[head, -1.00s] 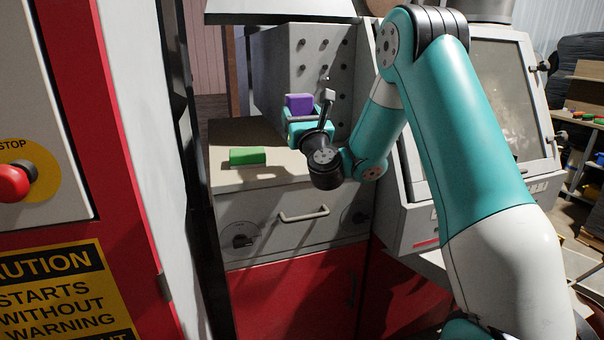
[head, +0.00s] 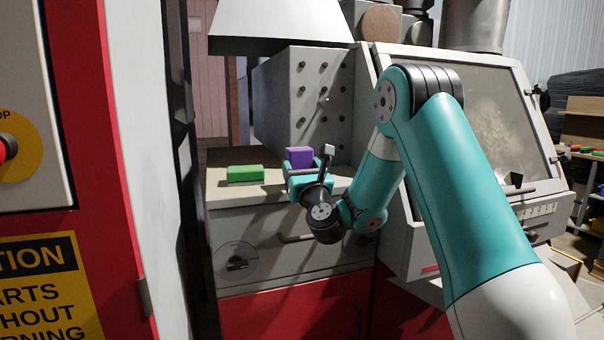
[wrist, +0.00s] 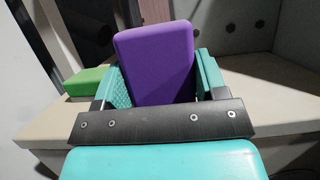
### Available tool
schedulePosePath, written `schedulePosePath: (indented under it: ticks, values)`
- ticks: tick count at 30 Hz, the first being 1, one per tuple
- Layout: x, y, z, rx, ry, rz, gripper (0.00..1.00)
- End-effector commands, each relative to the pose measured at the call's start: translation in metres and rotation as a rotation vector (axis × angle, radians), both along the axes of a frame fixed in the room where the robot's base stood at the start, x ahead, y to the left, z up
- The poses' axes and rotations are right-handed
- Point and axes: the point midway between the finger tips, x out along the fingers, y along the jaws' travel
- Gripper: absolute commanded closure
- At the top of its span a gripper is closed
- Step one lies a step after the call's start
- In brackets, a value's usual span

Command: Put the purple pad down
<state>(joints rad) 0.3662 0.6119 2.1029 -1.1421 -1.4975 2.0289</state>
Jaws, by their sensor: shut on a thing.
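The purple pad (head: 300,158) is held in my gripper (head: 302,172), at the front part of a beige ledge (head: 225,196). In the wrist view the purple pad (wrist: 156,64) stands up between the two teal fingers (wrist: 162,84), which are shut on it. Its lower end is hidden behind the dark bar of my gripper. I cannot tell whether the pad touches the ledge.
A green pad (head: 245,174) lies on the ledge to the left of my gripper. A grey panel with several dark knobs (head: 301,92) rises behind the ledge. A drawer handle (head: 292,239) is below. The ledge's front left is bare.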

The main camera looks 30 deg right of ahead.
Motion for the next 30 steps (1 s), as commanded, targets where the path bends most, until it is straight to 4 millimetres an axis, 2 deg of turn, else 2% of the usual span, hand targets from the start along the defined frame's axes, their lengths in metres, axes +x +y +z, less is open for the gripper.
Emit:
schedulePosePath:
  ticks: [6, 7, 9, 10, 17, 21, 26, 30]
  values:
    - [0.000, 0.000, -0.005, 0.000, 0.000, 0.000, 0.60]
    - [0.000, 0.000, -0.004, 0.001, 0.000, 0.000, 0.30]
    - [0.000, 0.000, -0.003, 0.000, 0.001, 0.000, 0.14]
    - [0.000, 0.000, -0.003, 0.000, 0.001, 0.000, 0.09]
    - [0.000, 0.000, -0.003, 0.000, 0.001, 0.000, 0.09]
    - [0.000, 0.000, 0.004, 0.000, 0.000, 0.000, 0.09]
    - [-0.014, 0.004, -0.012, 0.000, -0.001, 0.000, 0.09]
    - [-0.033, 0.010, -0.023, 0.000, -0.001, -0.001, 0.09]
